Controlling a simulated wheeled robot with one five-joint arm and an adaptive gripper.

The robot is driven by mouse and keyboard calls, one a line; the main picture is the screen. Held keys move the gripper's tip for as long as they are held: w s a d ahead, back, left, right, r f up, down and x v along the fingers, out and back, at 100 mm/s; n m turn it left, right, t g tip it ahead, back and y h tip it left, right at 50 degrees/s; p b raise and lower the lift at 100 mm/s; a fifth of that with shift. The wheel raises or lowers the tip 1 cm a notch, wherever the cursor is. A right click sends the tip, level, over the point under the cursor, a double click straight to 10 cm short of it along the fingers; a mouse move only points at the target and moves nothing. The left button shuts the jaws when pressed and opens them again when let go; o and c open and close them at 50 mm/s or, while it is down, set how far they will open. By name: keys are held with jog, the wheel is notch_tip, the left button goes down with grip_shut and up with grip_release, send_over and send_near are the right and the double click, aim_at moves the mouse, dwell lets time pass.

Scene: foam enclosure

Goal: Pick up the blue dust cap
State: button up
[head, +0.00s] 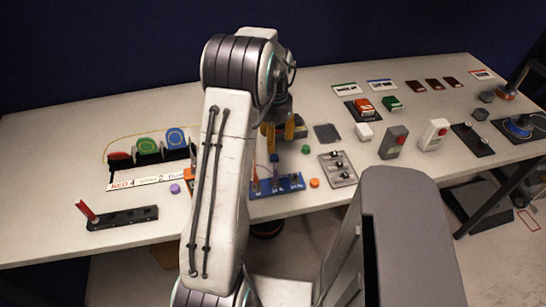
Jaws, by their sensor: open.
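My gripper (279,141) is in the head view, pointing down above the middle of the table, with its two yellow-orange fingers apart and nothing seen between them. Just below it is a small blue piece (274,158), possibly the blue dust cap, at the top of a thin upright on a blue base (291,183). An orange upright (255,180) stands to its left. Whether the blue piece is a separate cap, and its gap to the fingers, I cannot tell. My arm hides part of the base's left side.
Loose round caps lie on the table: purple (175,188), green (306,149) and orange (315,183). A grey switch panel (338,168) is right of the blue base. A black strip with a red lever (88,211) is at the left.

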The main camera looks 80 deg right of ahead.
aim_at(274, 156)
jog(key=shift+a+f+p, duration=0.15)
jog(key=shift+f+p, duration=0.15)
jog(key=shift+f, duration=1.45)
jog(key=shift+a+f+p, duration=0.15)
jog(key=shift+f+p, duration=0.15)
jog(key=shift+f, duration=1.45)
jog(key=c, duration=0.8)
